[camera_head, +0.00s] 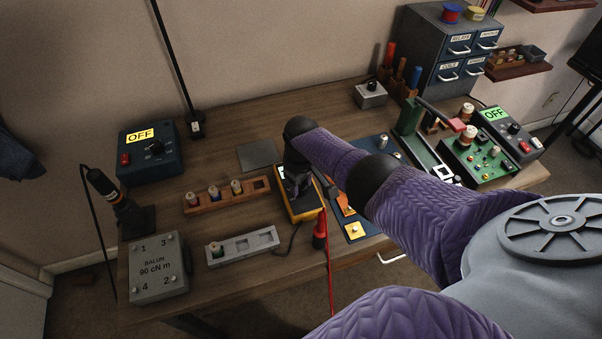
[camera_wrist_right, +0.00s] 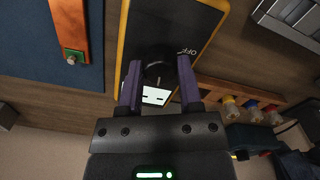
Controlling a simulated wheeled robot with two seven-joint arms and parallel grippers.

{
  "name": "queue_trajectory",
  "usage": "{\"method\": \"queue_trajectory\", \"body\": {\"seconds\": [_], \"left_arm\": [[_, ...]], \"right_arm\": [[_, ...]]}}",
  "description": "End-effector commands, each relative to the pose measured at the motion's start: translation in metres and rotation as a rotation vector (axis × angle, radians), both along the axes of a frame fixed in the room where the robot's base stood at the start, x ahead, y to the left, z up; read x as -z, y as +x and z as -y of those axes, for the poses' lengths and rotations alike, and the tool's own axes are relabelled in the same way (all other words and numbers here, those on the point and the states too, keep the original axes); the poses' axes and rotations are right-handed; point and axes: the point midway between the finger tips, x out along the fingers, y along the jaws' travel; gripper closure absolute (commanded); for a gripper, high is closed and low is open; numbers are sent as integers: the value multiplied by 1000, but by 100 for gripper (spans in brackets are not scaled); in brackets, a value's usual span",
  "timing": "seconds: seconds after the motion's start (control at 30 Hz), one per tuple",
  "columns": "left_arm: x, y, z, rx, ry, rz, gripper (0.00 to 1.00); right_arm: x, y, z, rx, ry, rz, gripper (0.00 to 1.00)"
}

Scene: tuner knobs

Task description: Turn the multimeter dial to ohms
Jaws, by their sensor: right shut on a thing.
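The multimeter (camera_head: 305,212) is a dark-faced box with a yellow edge lying on the bench, partly hidden under my right gripper (camera_head: 297,186). In the right wrist view the multimeter (camera_wrist_right: 195,20) shows an "OFF" mark beside its black dial (camera_wrist_right: 158,70) and part of a white display (camera_wrist_right: 157,96). The two fingers of my right gripper (camera_wrist_right: 158,78) are shut on the dial, one on each side. The dial's pointer cannot be made out. My left gripper is not in view.
A wooden rack (camera_head: 226,195) and a grey tray (camera_head: 262,240) lie left of the multimeter. A red probe (camera_head: 320,230) with a red lead is close on its right, by a blue mat (camera_head: 362,232).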

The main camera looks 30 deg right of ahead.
Motion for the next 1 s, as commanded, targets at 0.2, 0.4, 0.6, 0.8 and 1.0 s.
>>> {"method": "queue_trajectory", "body": {"seconds": [0.2,0.4,0.6,0.8,1.0], "left_arm": [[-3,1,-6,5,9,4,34],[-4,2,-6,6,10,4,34],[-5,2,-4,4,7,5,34],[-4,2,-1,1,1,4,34],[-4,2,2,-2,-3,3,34]], "right_arm": [[-1,0,0,109,-1,0,100],[0,0,0,167,0,1,100],[0,0,0,188,-1,1,100],[0,0,0,190,0,1,100],[0,1,0,190,0,2,46]]}}
